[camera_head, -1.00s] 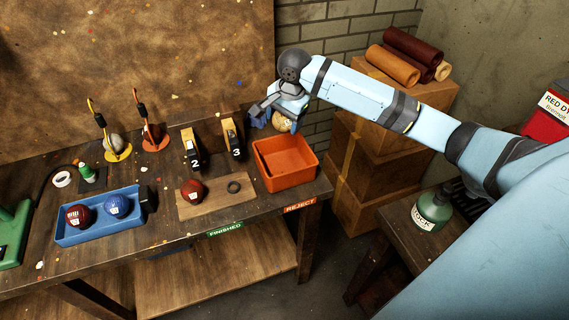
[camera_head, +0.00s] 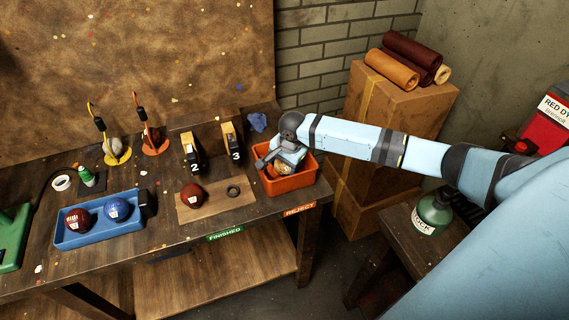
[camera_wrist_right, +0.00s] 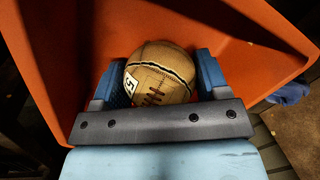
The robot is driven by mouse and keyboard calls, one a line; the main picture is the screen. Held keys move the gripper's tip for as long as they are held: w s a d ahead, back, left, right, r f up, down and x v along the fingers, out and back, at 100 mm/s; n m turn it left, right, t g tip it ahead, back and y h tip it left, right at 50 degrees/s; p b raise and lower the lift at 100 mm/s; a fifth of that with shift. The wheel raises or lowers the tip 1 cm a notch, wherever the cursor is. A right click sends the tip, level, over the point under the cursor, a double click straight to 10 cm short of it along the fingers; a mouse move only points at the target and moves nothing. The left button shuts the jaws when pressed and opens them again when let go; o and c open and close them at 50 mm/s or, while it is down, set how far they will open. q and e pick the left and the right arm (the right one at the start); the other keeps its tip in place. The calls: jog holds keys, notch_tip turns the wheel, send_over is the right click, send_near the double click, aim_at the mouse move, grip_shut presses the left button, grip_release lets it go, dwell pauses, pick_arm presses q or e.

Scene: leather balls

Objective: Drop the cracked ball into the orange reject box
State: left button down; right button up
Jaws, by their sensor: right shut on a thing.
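The cracked ball (camera_wrist_right: 160,72) is tan with a dark split across it, red-brown stitching and a white "5" label, in the right wrist view. My right gripper (camera_wrist_right: 160,85) is shut on it, one blue finger on each side. The orange reject box (camera_wrist_right: 60,50) surrounds the ball and fingers in that view. In the head view, my right gripper (camera_head: 278,169) reaches down into the orange box (camera_head: 290,184) at the bench's right end. The ball is mostly hidden there by the gripper. My left gripper is not in view.
A wooden board (camera_head: 216,207) with a dark red ball (camera_head: 192,194) and a black ring lies left of the box. A blue tray (camera_head: 98,232) holds a red and a blue ball. Stamps 2 and 3 stand behind the board. Stacked cartons (camera_head: 400,110) stand at right.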

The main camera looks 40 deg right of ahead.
jog(key=o, duration=1)
jog(key=r, duration=0.4)
jog(key=s+r, duration=0.1)
jog(key=r, duration=0.3)
jog(key=s+r, duration=0.1)
jog(key=r, duration=0.3)
jog(key=shift+d, duration=0.35)
jog(key=shift+f, duration=0.1)
